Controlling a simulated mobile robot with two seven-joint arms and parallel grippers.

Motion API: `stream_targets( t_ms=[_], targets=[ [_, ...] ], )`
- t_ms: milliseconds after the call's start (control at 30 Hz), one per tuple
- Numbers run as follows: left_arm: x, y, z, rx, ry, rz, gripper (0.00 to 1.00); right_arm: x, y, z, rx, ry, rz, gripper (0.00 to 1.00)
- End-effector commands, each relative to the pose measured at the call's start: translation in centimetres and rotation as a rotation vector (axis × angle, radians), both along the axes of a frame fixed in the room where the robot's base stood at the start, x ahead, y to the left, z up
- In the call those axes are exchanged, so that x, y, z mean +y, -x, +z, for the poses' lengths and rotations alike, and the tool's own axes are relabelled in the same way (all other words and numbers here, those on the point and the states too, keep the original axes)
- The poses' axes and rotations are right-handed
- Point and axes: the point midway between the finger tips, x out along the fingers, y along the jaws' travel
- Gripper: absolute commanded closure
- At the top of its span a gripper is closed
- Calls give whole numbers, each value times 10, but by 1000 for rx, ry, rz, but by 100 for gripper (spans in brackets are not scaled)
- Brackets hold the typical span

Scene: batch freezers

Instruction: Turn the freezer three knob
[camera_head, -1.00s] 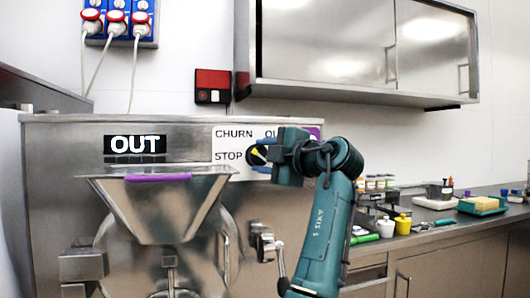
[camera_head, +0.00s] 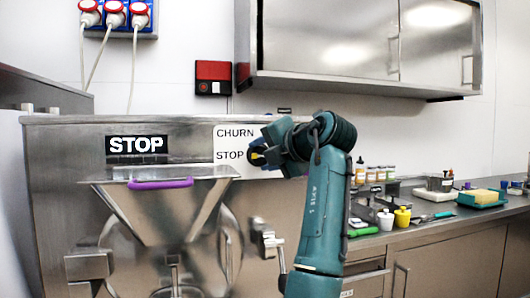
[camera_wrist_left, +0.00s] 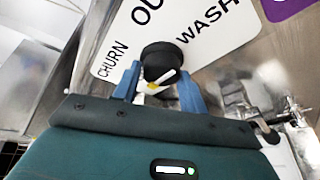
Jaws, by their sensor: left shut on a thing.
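The freezer (camera_head: 80,180) is a steel machine with a hopper at its front. Its display (camera_head: 137,145) reads STOP. The black knob (camera_head: 257,157) with a yellow mark sits on a white label plate (camera_head: 228,140) beside the word STOP. The knob also shows in the left wrist view (camera_wrist_left: 160,60), with a white and yellow pointer on it. My left gripper (camera_head: 264,152) is shut on the knob, with its blue fingers (camera_wrist_left: 158,88) on either side of it. My gripper and wrist hide the right part of the label plate in the head view. My right gripper is out of view.
A steel lever (camera_head: 266,240) stands out below the knob. A counter (camera_head: 430,225) at the right holds jars, cups and a yellow sponge on a green tray (camera_head: 483,198). A steel cabinet (camera_head: 360,45) hangs above. A red and black box (camera_head: 213,77) is on the wall.

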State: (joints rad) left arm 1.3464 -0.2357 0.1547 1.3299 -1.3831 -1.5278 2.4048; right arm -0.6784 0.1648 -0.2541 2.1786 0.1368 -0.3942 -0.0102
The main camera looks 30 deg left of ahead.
Motion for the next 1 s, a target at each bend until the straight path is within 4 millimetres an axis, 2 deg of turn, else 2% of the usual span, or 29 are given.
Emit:
stream_targets(
  t_ms=[467,500,700,733,1000],
  targets=[
    [1,-1,1,-14,6,-3,81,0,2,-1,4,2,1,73],
    [1,-1,1,-14,6,-3,56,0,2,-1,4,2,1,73],
    [1,0,1,-12,7,-2,40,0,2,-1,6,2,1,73],
    [1,0,1,-12,7,-2,38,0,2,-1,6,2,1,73],
    [-2,0,1,-12,7,-2,37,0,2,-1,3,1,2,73]
  ],
)
